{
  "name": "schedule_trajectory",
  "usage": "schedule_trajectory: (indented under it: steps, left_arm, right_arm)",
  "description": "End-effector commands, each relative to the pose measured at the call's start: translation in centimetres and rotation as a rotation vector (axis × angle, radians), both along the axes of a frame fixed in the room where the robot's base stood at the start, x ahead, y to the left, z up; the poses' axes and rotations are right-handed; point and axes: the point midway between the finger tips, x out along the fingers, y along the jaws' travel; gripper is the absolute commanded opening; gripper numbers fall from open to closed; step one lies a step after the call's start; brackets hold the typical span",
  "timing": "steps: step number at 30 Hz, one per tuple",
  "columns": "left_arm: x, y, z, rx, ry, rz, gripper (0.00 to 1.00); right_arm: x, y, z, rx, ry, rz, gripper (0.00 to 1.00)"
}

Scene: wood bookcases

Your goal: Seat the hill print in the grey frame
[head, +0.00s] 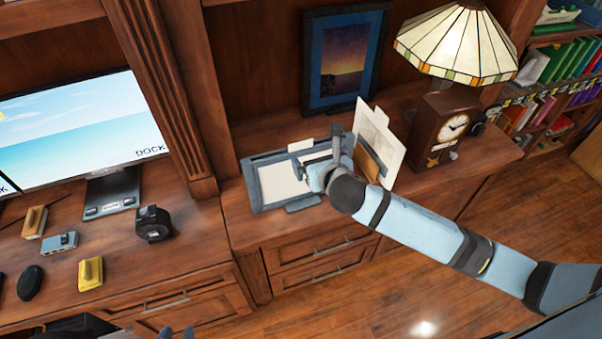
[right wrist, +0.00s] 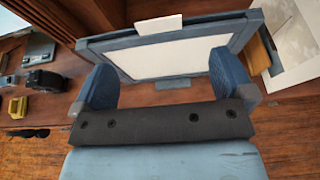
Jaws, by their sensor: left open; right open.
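The grey frame (head: 256,190) stands tilted back on the counter, with a blank pale panel inside and a white tab (right wrist: 158,25) at its top edge. My right gripper (head: 320,167) is in front of the frame's right part. In the right wrist view its two blue fingers (right wrist: 163,84) are spread apart, with the frame beyond them and nothing visibly held. Pale sheets (head: 378,140) stand upright to the right of the frame; I cannot make out a hill picture on them. My left gripper (head: 176,333) shows only as fingertips at the bottom edge, open, away from the frame.
A dark-framed sunset picture (head: 345,60) stands behind. A wooden clock (head: 443,128) and a stained-glass lamp (head: 458,45) are to the right. A monitor (head: 80,130), a black tape-measure-like object (head: 153,224) and small desk items are left. The counter's front edge is close below the frame.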

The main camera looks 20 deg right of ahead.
Motion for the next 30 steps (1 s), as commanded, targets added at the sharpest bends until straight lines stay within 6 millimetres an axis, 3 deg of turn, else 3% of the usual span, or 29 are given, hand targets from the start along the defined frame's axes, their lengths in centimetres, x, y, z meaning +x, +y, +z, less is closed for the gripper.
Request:
schedule_trajectory:
  steps: [6, 13, 21, 30]
  left_arm:
    - [-0.1, 0.0, 0.4, 0.001, 0.000, 0.001, 0.43]
    - [0.0, 0.2, 0.6, 0.003, -0.001, 0.003, 0.43]
    - [0.0, 0.4, 1.4, 0.006, -0.002, 0.006, 0.43]
    - [0.0, 0.4, 1.3, 0.006, -0.003, 0.006, 0.43]
  right_arm:
    - [3.5, 0.2, -1.4, 0.004, 0.001, -0.002, 1.00]
    - [5.0, 0.3, -2.0, 0.005, 0.001, -0.002, 1.00]
    - [8.5, 0.6, -3.6, 0.005, 0.001, -0.001, 1.00]
    - [9.1, 0.5, -4.0, 0.005, 0.001, 0.000, 1.00]
